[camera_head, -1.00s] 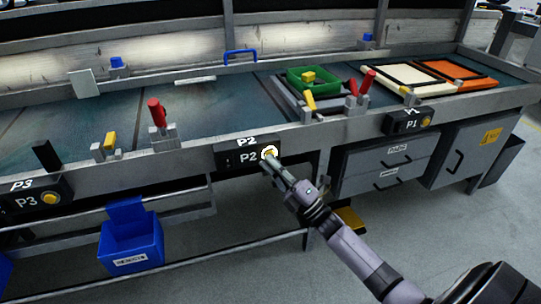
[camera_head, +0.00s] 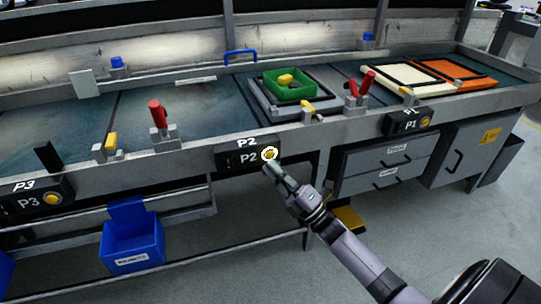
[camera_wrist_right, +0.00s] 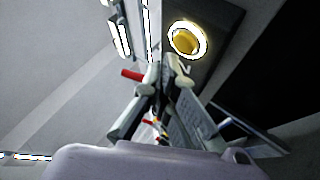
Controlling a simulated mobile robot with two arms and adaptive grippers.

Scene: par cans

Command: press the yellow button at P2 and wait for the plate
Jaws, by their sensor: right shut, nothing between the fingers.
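The yellow button (camera_head: 269,154) at P2 sits on the right end of the black P2 box (camera_head: 235,158), with a bright white ring around it. It also shows in the right wrist view (camera_wrist_right: 185,40). My right gripper (camera_head: 273,167) is shut and empty, its tips just below and in front of the button. In the wrist view a small gap seems to separate the fingertips from the button. A grey plate (camera_head: 262,101) carries a green tray (camera_head: 309,90) with a yellow piece inside, on the conveyor above and right of P2. My left gripper is out of view.
Red-handled clamps (camera_head: 157,114) and yellow stops (camera_head: 110,142) stand along the conveyor's front rail. The P1 box (camera_head: 409,121) is at right, the P3 box (camera_head: 38,198) at left. Cream (camera_head: 407,76) and orange panels lie far right. A blue bin (camera_head: 133,243) hangs below.

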